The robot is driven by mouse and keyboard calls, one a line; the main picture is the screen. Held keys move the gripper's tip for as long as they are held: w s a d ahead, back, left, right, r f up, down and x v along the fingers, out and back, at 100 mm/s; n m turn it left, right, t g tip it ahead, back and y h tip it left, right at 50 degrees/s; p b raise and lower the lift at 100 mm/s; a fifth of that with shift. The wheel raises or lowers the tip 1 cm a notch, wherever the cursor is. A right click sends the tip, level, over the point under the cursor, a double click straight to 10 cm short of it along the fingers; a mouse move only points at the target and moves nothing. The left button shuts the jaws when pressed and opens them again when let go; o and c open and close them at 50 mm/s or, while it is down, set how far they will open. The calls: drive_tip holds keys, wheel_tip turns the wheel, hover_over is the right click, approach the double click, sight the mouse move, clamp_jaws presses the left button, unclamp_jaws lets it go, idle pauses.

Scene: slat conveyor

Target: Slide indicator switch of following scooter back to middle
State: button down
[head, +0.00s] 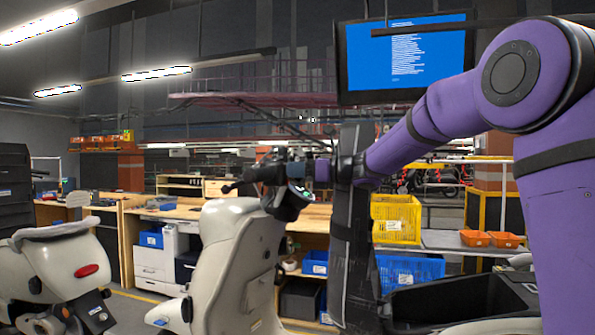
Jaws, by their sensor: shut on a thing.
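A pale cream scooter (233,262) stands upright in the middle of the head view, with dark handlebar parts at its top. A dark handlebar grip (232,187) sticks out to the left there. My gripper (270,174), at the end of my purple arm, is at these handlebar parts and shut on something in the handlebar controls. The fingers blend with the dark parts around them. The indicator switch is too small and too covered to make out, so I cannot tell its position.
Another cream scooter (70,262) with a red tail light stands at the left. Wooden workbenches (130,205), a white printer (160,258), a yellow crate (396,218) and a blue crate (410,268) stand behind. A dark upright post (350,250) rises right of the middle scooter. A screen (405,55) hangs above.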

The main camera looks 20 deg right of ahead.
drive_tip(key=c, duration=1.1)
unclamp_jaws()
drive_tip(key=shift+s, duration=0.1)
drive_tip(key=v, duration=1)
drive_tip(key=shift+s+d, duration=0.2)
drive_tip(key=shift+d, duration=0.1)
